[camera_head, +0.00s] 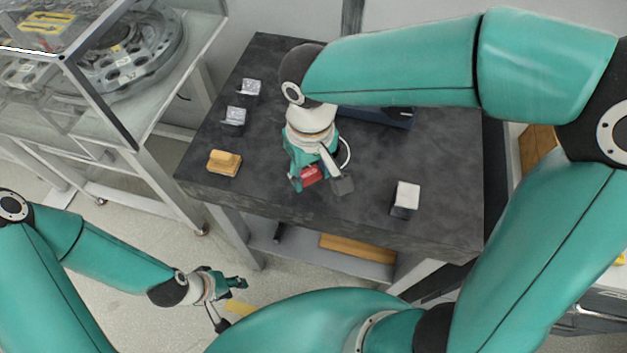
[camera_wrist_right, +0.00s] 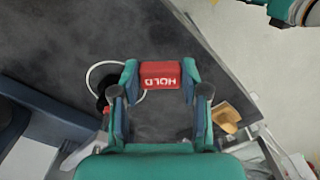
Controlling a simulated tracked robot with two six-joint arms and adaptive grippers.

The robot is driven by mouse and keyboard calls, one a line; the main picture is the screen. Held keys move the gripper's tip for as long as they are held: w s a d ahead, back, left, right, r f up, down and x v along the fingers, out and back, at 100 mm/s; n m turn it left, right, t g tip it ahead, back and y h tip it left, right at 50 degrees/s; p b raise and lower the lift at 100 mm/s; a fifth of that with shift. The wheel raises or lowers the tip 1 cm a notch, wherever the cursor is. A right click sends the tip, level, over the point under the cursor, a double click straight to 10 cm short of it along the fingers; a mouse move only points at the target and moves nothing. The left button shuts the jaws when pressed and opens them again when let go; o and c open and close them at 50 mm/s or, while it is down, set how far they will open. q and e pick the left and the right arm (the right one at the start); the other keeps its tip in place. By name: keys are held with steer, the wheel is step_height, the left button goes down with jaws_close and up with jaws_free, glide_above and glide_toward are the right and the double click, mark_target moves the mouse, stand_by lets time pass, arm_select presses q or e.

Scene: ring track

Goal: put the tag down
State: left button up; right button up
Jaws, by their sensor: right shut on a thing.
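The red tag (camera_head: 311,174) carries the word HOLD, readable upside down in the right wrist view (camera_wrist_right: 161,75). My right gripper (camera_head: 316,180) is shut on it, with one finger at each end of the tag. It is over the front part of the dark table (camera_head: 270,190). I cannot tell whether the tag touches the tabletop. A white cord loop (camera_wrist_right: 92,74) shows beside the tag. My left gripper (camera_head: 232,302) is open and empty, low over the floor in front of the table.
A tan wooden-looking block (camera_head: 224,162) lies at the table's left edge. Silver-topped blocks stand at the back left (camera_head: 235,116) and front right (camera_head: 405,199). A dark blue case (camera_head: 388,117) lies behind my right arm. A glazed enclosure (camera_head: 130,110) stands left. The table's front middle is clear.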

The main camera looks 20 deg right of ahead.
mark_target(311, 192)
steer(key=shift+f, duration=2.05)
steer(key=shift+f+b, duration=0.1)
steer(key=shift+b, duration=0.2)
steer(key=o, duration=0.9)
steer(key=shift+o, duration=0.2)
steer(key=shift+r, duration=0.25)
step_height(311, 192, up, 12)
steer(key=shift+f+p, duration=0.1)
steer(key=shift+p, duration=0.55)
